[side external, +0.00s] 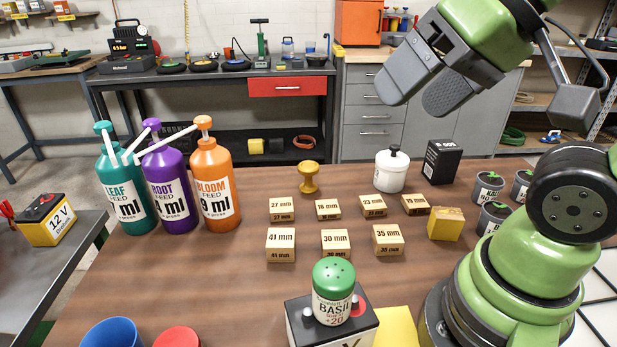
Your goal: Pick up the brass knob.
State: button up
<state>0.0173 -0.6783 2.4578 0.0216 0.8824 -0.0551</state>
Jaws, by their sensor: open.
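The brass knob (308,177) stands upright on the brown wooden table, left of centre toward the back. It is golden, with a round flat top, a narrower neck and a wider foot. Nothing touches it. My gripper (408,101) is high above the table at the upper right, open and empty, its two grey fingers pointing down and to the left. It is well apart from the knob, up and to the right of it in the picture.
Several labelled wooden blocks (282,209) stand in front of the knob. Pump bottles (214,187) stand to its left. A white jar (391,170) and black box (441,161) stand to its right. A basil shaker (334,292) sits on a box in front. Table around the knob is clear.

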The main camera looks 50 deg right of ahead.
jog(key=w+d+n, duration=0.2)
jog(key=w, duration=0.7)
jog(key=n+g+h, duration=0.1)
jog(key=n+g, duration=0.1)
jog(key=n, duration=0.2)
send_over(313, 166)
jog(key=s, duration=0.3)
notch_tip(313, 166, down, 20)
jog(key=f, duration=0.1)
jog(key=x, duration=0.4)
jog(key=shift+w, duration=0.15)
jog(key=shift+s+d+x, duration=0.1)
jog(key=shift+s+x, duration=0.05)
jog(key=shift+x, duration=1.3)
jog(key=shift+s+d+x, duration=0.15)
jog(key=shift+x, duration=1.3)
jog(key=shift+f, duration=0.1)
jog(key=c, duration=1.1)
